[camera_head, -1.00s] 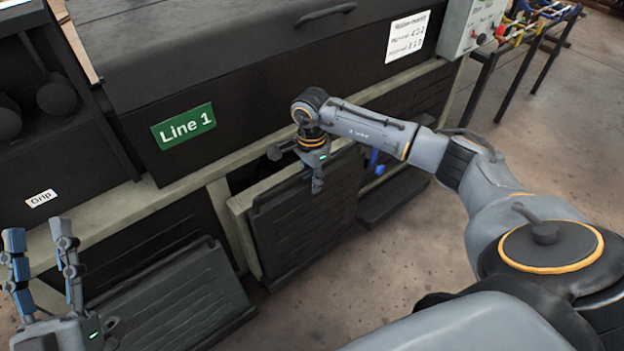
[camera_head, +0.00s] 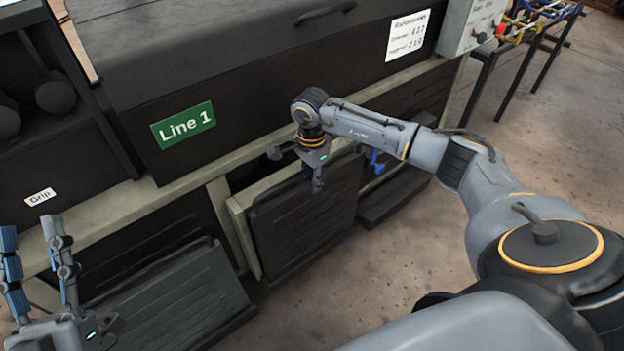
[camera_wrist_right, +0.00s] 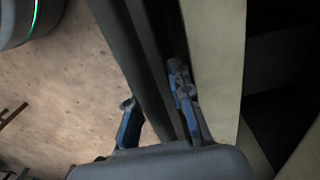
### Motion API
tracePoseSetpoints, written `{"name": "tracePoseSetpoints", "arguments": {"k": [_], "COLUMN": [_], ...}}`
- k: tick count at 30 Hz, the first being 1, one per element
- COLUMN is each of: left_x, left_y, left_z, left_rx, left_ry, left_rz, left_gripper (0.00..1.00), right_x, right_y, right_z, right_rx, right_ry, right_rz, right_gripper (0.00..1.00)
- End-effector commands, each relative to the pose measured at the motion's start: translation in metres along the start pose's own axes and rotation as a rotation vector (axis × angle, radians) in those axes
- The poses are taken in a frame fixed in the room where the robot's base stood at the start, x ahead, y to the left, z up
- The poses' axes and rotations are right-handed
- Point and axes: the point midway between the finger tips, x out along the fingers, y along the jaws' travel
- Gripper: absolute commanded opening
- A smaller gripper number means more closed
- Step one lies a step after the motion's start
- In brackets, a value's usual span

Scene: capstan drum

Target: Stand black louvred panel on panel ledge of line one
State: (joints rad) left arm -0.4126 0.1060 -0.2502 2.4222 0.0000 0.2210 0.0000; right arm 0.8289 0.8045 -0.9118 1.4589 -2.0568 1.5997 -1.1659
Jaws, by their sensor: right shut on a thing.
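The black louvred panel (camera_head: 300,228) stands nearly upright, slightly tilted, in front of the opening below the green Line 1 sign (camera_head: 184,126). My right gripper (camera_head: 317,184) is shut on its top edge. In the right wrist view, the fingers of my right gripper (camera_wrist_right: 157,108) are on either side of the panel (camera_wrist_right: 133,62), close beside a pale frame post (camera_wrist_right: 215,60). The panel's lower edge is near the floor; I cannot tell whether it rests on a ledge. My left gripper (camera_head: 32,238) is open and empty at the lower left.
Another dark louvred panel (camera_head: 170,302) leans at a slant to the left. A low dark step (camera_head: 395,203) and a blue handle (camera_head: 376,163) are to the right of the held panel. The pale machine frame (camera_head: 110,212) runs behind. Open floor (camera_head: 390,262) lies in front.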

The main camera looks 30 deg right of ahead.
Motion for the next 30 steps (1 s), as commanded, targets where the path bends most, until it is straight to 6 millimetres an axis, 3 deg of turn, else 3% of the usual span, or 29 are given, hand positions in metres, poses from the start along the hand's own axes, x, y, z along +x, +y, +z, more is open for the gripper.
{"name": "tracePoseSetpoints", "arguments": {"k": [12, 13, 17, 26, 30], "left_x": [0.0004, 0.0005, 0.0007, 0.0001, -0.0005], "left_y": [0.0007, 0.0007, 0.0009, 0.0011, 0.0013], "left_z": [-0.0058, -0.0063, -0.0066, -0.0057, -0.0053], "left_rx": [-0.001, -0.001, -0.002, -0.004, -0.005], "left_ry": [0.031, 0.033, 0.035, 0.034, 0.032], "left_rz": [0.001, 0.002, 0.002, 0.001, 0.0], "left_gripper": [0.4, 0.4, 0.4, 0.4, 0.4], "right_x": [-0.0011, -0.0011, -0.0004, 0.0044, -0.0027], "right_y": [-0.0018, -0.0018, -0.0014, 0.0013, 0.0004], "right_z": [-0.0001, -0.0001, -0.0001, -0.0001, -0.0003], "right_rx": [0.0, 0.0, 0.0, 0.0, 0.0], "right_ry": [-0.001, -0.001, -0.001, 0.001, 0.001], "right_rz": [-0.006, -0.006, -0.005, 0.005, 0.001], "right_gripper": [0.0, 0.22, 0.47, 0.47, 0.47]}}
